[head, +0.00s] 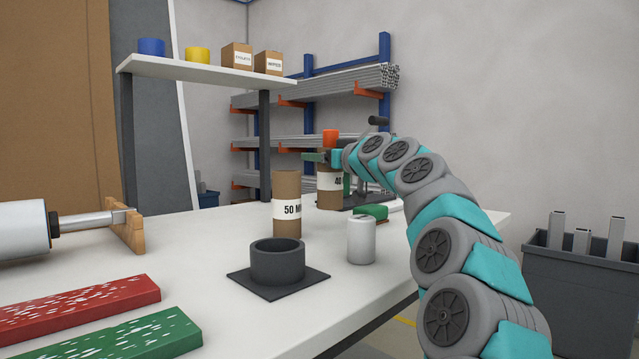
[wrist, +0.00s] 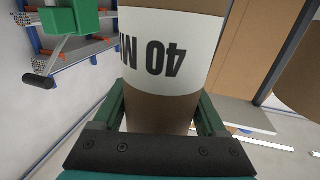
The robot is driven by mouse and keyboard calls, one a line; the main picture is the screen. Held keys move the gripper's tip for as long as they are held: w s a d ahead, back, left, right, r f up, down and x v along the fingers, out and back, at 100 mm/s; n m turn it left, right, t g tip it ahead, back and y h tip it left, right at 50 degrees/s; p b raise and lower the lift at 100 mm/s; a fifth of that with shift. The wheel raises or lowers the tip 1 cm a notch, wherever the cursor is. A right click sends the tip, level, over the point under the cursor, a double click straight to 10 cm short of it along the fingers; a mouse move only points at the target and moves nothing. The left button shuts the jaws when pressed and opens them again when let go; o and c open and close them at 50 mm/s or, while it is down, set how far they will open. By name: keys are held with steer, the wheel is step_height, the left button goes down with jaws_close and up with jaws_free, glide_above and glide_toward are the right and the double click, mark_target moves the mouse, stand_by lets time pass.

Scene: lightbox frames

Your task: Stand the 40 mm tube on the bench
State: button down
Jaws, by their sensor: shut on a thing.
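The 40 mm tube (head: 329,200) is brown cardboard with a white label, upright in the head view behind the 50 mm tube. My gripper (head: 322,157) is at its upper part. In the wrist view the tube (wrist: 160,103) fills the middle, its label upside down, and my gripper's green fingers (wrist: 162,112) are shut on its two sides. The tube's lower end appears at or near the white bench (head: 210,240); I cannot tell whether it touches.
The 50 mm tube (head: 287,190) stands just in front. A dark ring holder (head: 277,265) on a square base and a white can (head: 361,240) stand nearer. A green block (head: 373,212) lies right of the tubes. Red (head: 75,312) and green (head: 140,338) bars lie front left.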

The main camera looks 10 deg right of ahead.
steer(key=shift+f+b, duration=0.35)
steer(key=shift+f, duration=1.85)
steer(key=shift+f, duration=0.2)
jaws_free()
steer(key=shift+r, duration=0.15)
glide_toward(338, 178)
steer(key=x, duration=0.4)
steer(key=shift+w+a+b, duration=0.15)
steer(key=shift+w+b, duration=0.1)
steer(key=shift+b, duration=0.05)
